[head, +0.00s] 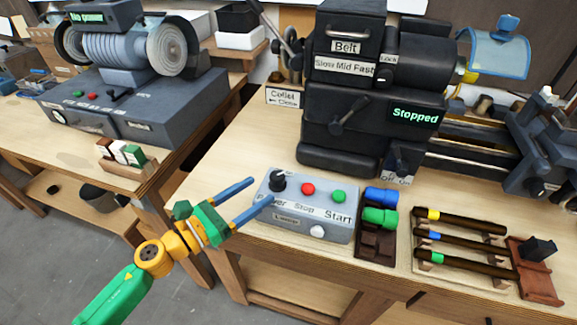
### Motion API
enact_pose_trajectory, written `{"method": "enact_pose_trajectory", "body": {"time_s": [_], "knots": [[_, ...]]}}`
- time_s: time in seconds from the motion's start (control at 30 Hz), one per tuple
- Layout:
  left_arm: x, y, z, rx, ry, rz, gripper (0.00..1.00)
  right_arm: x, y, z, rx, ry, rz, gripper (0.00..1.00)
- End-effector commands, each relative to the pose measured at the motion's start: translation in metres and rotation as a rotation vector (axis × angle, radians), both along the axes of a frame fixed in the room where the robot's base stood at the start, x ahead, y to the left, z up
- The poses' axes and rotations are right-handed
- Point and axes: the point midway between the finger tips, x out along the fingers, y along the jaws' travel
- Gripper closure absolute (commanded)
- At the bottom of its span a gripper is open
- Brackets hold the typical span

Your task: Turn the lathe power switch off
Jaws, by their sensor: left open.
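The lathe (345,115) stands on the wooden bench, and its display (415,116) reads "Stopped". In front of it is a grey control box (300,222) with a black knob (278,181) at its left end. A red button labelled Stop (307,189) and a green button labelled Start (339,197) sit to the knob's right. The label under the knob ends in "er"; its start is hidden by my finger. My left gripper (263,190) is open, its blue fingertips at the box's left end, close to the knob. I cannot tell whether they touch it. My right gripper is not in view.
Several dark rods with coloured bands (460,238) lie on a rack further right. A grinder (125,50) stands on the left bench, across a gap.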

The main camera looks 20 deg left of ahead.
Motion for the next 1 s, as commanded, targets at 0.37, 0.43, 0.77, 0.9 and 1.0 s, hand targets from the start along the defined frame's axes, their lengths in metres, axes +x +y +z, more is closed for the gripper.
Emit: {"method": "enact_pose_trajectory", "body": {"time_s": [0.37, 0.43, 0.77, 0.9, 1.0], "knots": [[0.045, -0.029, 0.006, 0.01, -0.012, -0.006, 0.29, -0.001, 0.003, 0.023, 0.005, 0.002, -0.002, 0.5], [0.052, -0.034, 0.004, 0.008, -0.011, -0.005, 0.29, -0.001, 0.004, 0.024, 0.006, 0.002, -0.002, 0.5], [0.06, -0.039, 0.001, 0.01, -0.009, -0.007, 0.29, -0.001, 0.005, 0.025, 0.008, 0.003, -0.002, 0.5], [0.06, -0.039, 0.001, 0.01, -0.009, -0.006, 0.56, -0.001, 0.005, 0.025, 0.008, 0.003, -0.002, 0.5], [0.059, -0.039, 0.001, 0.01, -0.009, -0.006, 0.83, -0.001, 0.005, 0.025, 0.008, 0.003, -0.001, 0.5]]}}
